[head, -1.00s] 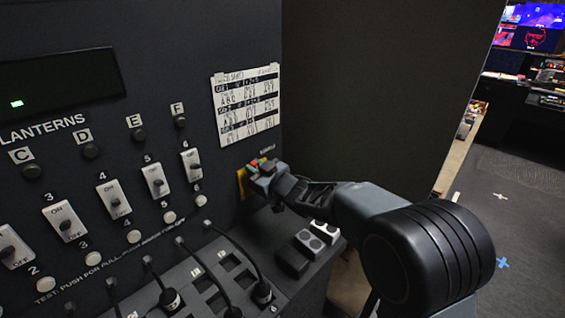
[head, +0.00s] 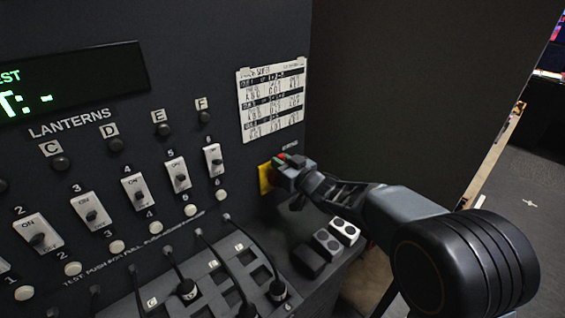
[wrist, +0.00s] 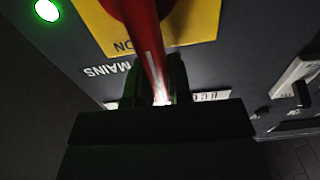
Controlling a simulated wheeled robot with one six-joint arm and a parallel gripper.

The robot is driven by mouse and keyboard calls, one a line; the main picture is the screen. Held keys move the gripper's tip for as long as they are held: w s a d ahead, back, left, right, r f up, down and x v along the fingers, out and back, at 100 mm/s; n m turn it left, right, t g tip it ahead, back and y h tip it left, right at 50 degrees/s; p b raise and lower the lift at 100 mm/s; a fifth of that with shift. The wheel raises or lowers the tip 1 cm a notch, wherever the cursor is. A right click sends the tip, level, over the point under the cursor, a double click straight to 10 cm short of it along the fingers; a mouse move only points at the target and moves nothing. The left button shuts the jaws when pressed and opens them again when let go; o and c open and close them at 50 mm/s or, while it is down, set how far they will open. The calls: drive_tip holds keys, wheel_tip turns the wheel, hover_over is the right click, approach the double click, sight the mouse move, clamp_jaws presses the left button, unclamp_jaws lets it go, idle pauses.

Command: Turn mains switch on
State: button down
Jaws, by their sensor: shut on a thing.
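The mains switch has a red handle on a yellow plate (head: 265,180), low on the right part of the dark panel. In the wrist view the red handle (wrist: 146,32) comes down from the top across the yellow plate (wrist: 200,18) and between my fingers. The ON mark (wrist: 123,46) is beside the handle, and the MAINS lettering is below it, upside down. My gripper (wrist: 160,92) is shut on the red handle. In the head view my gripper (head: 287,174) is at the switch and hides much of it.
A green light (wrist: 46,10) glows near the plate. A display (head: 70,82) shows green text. Rows of white switches (head: 176,175), black knobs and cables lie left of my gripper. A paper chart (head: 272,100) hangs above. A grey block with round buttons (head: 336,238) is below my arm.

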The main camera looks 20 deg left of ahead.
drive_tip(key=c, duration=1)
unclamp_jaws()
drive_tip(key=shift+c, duration=0.2)
drive_tip(key=b+v, duration=0.3)
drive_tip(key=v, duration=1.1)
drive_tip(key=shift+a, duration=0.15)
